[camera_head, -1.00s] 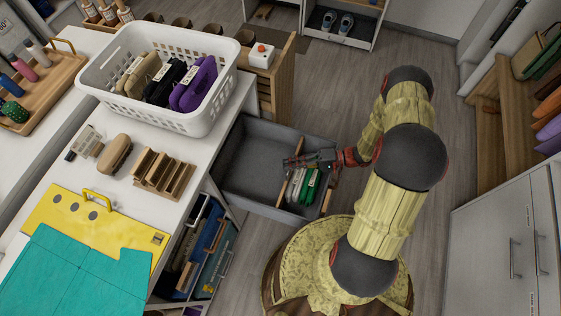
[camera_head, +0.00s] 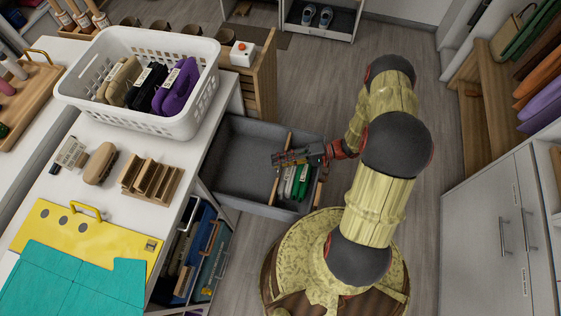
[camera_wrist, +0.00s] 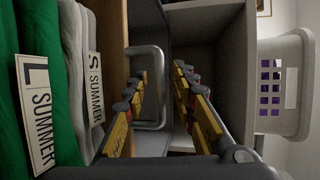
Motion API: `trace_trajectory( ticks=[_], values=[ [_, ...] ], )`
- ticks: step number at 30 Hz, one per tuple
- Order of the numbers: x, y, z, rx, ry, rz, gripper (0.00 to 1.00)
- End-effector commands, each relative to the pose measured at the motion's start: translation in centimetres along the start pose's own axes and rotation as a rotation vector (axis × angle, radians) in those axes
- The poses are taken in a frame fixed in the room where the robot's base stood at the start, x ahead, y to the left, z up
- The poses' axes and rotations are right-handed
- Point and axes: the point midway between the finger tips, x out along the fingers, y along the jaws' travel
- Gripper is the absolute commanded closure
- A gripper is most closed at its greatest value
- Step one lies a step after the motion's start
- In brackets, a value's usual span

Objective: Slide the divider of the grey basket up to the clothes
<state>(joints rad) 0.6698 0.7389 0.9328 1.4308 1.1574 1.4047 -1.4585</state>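The grey basket (camera_head: 240,174) is pulled out beside the white counter, its left part empty. A thin wooden divider (camera_head: 278,178) crosses it, with green and white folded clothes (camera_head: 299,182) just to its right. In the wrist view, the clothes (camera_wrist: 68,50) with "SUMMER" labels stand left of the wooden divider (camera_wrist: 112,45); I cannot tell whether they touch. A grey loop handle (camera_wrist: 163,85) shows beside the divider. My gripper (camera_head: 278,160) reaches over the divider from the right. Its fingers (camera_wrist: 160,75) are apart, on the divider's empty side in the wrist view, near the loop.
A white perforated laundry basket (camera_head: 130,112) with folded clothes stands on the counter. Wooden holders and a brush (camera_head: 100,163) lie nearby. A shelf with upright folders (camera_head: 205,255) is below the counter. Floor (camera_head: 325,95) is clear behind the grey basket.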

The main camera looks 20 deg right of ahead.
Motion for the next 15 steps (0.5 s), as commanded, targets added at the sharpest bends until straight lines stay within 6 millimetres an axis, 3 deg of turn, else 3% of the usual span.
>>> trace_trajectory(
  ticks=[5,15],
  values=[
    [-0.9,0.0,-0.1,-0.001,0.003,0.0,0.73],
    [-7.4,0.0,-0.1,-0.001,0.005,0.001,0.73]
  ],
)
